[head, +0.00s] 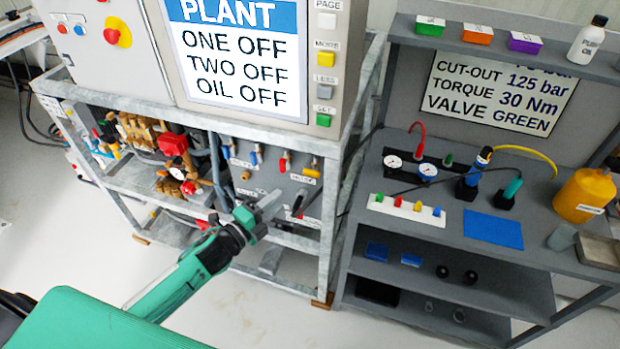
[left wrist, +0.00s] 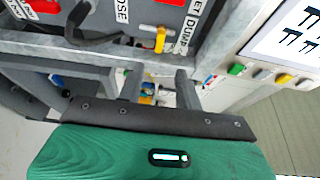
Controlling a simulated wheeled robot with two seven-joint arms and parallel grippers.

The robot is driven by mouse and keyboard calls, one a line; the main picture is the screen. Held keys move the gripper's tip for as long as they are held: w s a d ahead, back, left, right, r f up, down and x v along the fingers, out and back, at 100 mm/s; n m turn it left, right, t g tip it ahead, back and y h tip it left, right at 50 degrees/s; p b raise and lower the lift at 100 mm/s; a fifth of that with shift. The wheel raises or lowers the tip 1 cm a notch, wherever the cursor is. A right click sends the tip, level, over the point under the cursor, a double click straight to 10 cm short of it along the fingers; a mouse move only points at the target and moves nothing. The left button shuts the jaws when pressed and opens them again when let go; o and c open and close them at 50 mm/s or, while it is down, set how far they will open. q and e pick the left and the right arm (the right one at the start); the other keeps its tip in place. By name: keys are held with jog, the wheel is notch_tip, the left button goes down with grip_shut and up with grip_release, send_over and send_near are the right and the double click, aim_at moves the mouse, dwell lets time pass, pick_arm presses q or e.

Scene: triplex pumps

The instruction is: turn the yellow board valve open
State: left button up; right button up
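The yellow board valve (head: 315,162) is a small yellow handle near the right end of a row of coloured valves on the grey panel. In the left wrist view its yellow handle (left wrist: 160,39) stands near the top centre, beside a white label that partly reads "LET DUMP". My left gripper (head: 270,210) is in front of the panel, below and to the left of the yellow valve in the head view. Its two dark fingers (left wrist: 158,90) are apart with nothing held between them, clear of the yellow handle. My right gripper is in neither view.
Red (head: 284,163) and blue (head: 254,158) valves sit left of the yellow one. A dark lever or hose (head: 298,205) is below it. The galvanised frame's front rail (head: 285,240) and right post (head: 329,245) border the panel. A grey bench (head: 450,240) stands at right.

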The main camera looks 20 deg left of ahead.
aim_at(309, 175)
pick_arm(q)
jog(key=p+x, duration=0.2)
jog(key=x, duration=0.8)
jog(key=shift+w+d+r, duration=0.1)
jog(key=shift+w+d, duration=0.1)
jog(key=shift+w, duration=0.1)
jog(key=shift+w+d+p, duration=0.3)
jog(key=shift+w, duration=0.35)
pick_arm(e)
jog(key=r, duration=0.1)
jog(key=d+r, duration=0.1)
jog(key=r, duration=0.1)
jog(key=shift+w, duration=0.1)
pick_arm(q)
grip_shut()
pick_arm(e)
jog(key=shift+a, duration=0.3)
